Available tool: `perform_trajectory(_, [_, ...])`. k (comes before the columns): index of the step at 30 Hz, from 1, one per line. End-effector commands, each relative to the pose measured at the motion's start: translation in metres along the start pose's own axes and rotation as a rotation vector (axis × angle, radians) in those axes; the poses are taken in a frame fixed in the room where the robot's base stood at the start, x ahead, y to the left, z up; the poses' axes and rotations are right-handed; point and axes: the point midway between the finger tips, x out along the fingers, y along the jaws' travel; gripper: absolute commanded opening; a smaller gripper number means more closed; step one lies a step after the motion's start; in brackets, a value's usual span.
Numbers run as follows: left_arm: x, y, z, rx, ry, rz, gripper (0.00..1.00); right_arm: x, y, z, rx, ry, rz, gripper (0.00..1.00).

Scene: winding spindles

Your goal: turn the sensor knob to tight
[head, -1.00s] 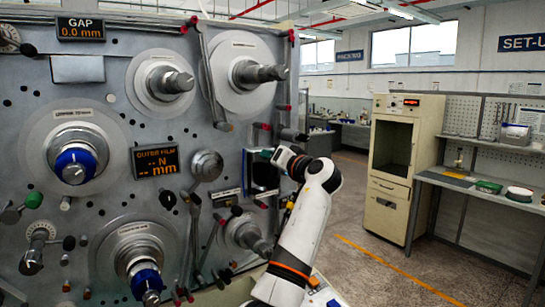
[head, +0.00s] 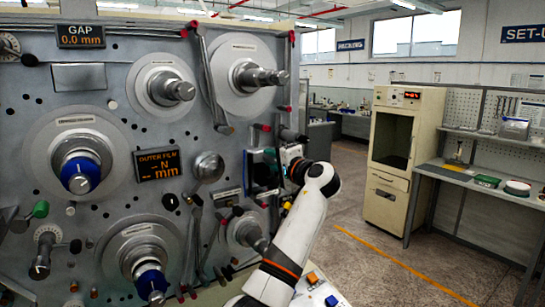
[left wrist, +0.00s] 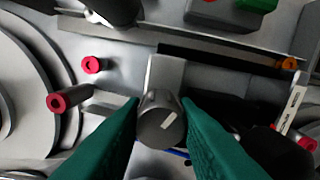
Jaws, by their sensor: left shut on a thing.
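The sensor knob is a dark grey round knob (left wrist: 161,128) with a short white bar on its face, in the left wrist view. The bar slants up to the right. My left gripper (left wrist: 161,108) has its two green fingers on either side of the knob, closed on it. In the head view my left gripper (head: 277,165) is at the right edge of the grey machine panel (head: 120,95). The knob cannot be made out there, and no tight mark can be read. My right gripper does not show.
Large spindles (head: 250,77) and blue-capped spindles (head: 80,172) stick out of the panel. In the left wrist view, red-ended pegs (left wrist: 70,100) and a large disc (left wrist: 20,95) are close by. A beige cabinet (head: 384,207) and a workbench (head: 470,177) stand across open floor.

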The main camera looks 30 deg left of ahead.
Motion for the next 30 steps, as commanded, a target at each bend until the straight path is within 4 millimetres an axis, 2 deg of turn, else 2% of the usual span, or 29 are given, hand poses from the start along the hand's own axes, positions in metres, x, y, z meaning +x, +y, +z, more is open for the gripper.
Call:
perform_trajectory(18, [-0.0007, 0.0019, 0.0011, 0.042, -0.004, 0.004, 0.04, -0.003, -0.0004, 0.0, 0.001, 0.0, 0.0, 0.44])
perform_trajectory(19, [-0.0007, 0.0018, 0.0011, 0.042, -0.004, 0.004, 0.28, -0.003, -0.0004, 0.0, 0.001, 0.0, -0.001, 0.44])
perform_trajectory(23, [-0.0006, 0.0014, 0.0009, 0.042, -0.003, 0.003, 0.48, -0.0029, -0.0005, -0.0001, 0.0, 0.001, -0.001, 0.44])
perform_trajectory(30, [-0.0005, 0.0004, 0.0005, 0.042, -0.001, 0.001, 0.48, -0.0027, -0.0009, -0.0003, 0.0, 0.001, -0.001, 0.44])
